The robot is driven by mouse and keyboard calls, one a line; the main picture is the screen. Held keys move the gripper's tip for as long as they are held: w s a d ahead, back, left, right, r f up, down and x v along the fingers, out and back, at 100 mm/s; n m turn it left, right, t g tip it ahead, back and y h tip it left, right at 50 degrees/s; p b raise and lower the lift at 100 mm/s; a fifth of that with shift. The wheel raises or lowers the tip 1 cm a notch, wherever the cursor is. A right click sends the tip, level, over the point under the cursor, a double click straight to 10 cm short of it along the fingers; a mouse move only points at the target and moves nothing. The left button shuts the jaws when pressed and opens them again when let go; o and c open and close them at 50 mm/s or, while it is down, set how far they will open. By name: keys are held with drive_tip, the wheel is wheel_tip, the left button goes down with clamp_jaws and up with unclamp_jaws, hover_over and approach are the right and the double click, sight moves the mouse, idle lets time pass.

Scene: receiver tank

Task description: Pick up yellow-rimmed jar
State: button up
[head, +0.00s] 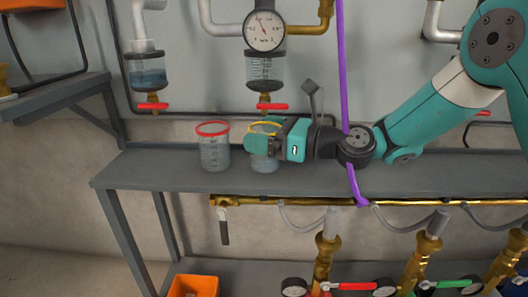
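The yellow-rimmed jar (265,164) is clear and stands upright on the grey shelf (330,172), under a gauge and a glass bowl with a red valve handle. My gripper (258,146) reaches in from the right at the jar's upper half, and a teal finger covers the front of it just below the yellow rim. The red-rimmed jar (213,154), also clear, stands upright on the shelf to the left, apart from my gripper.
A round gauge (265,31) and red valve handles (265,107) are on the wall above the jars. A purple cable (342,70) hangs across my wrist. A brass pipe (290,201) runs below the shelf's front edge. An orange bin (193,286) is lower left.

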drive_tip(key=c, duration=0.9)
drive_tip(key=shift+r, duration=0.1)
